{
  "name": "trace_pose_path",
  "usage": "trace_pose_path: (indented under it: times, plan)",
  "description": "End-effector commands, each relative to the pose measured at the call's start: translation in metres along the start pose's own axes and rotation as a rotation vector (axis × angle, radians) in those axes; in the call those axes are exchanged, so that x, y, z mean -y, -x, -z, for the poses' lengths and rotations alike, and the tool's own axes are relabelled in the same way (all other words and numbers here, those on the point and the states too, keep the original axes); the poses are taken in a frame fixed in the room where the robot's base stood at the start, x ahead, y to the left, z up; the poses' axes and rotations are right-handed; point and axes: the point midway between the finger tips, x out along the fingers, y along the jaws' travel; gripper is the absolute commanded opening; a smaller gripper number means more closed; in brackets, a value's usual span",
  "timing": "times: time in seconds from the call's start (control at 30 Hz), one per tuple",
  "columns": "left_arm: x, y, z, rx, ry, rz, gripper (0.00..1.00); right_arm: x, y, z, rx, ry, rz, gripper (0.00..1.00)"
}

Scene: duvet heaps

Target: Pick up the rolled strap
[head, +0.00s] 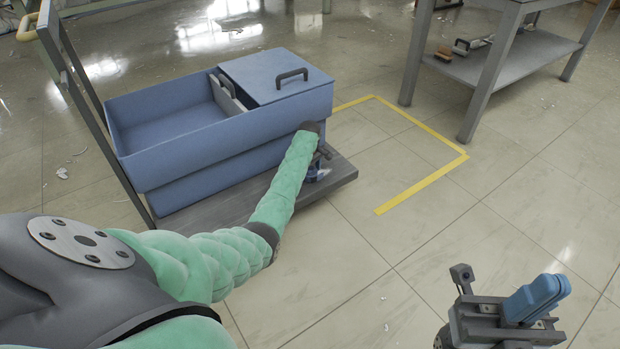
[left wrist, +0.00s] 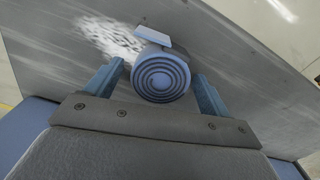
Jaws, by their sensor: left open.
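The rolled strap (left wrist: 160,77) is a blue roll with concentric rings on its end face and a pale flap on top. It lies on the grey cart deck (left wrist: 225,60). My left gripper (left wrist: 157,88) is open, with one blue finger on each side of the roll; I cannot tell whether they touch it. In the head view my left gripper (head: 318,172) is low over the deck's right end, and the strap is hard to make out there. My right gripper (head: 538,298) is at the lower right, its blue fingers together and empty.
A blue bin (head: 160,132) with a half lid (head: 272,72) stands on the cart, close beside my left forearm. A grey metal table (head: 500,70) stands at the upper right. Yellow tape (head: 425,190) marks the floor, which is clear right of the cart.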

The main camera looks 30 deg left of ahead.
Motion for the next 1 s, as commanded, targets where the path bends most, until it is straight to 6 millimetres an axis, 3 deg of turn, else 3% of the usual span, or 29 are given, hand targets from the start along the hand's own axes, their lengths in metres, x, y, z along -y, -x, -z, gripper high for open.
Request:
trace_pose_path:
  times: [0.23,0.5,0.77,1.0]
  plan:
    - [0.0,-0.002,0.0,0.0,0.0,-0.001,0.82,0.0,0.001,0.0,0.003,0.001,0.001,0.0]
    - [0.0,-0.002,0.0,0.0,0.0,0.0,0.32,0.0,0.001,0.0,0.003,0.001,0.001,0.0]
    - [0.0,0.0,0.0,0.0,0.0,-0.001,0.32,0.0,-0.001,0.0,0.001,0.001,0.002,0.0]
    - [-0.001,0.027,0.0,-0.001,-0.001,-0.002,0.32,-0.001,-0.016,0.001,-0.009,-0.005,-0.007,0.0]
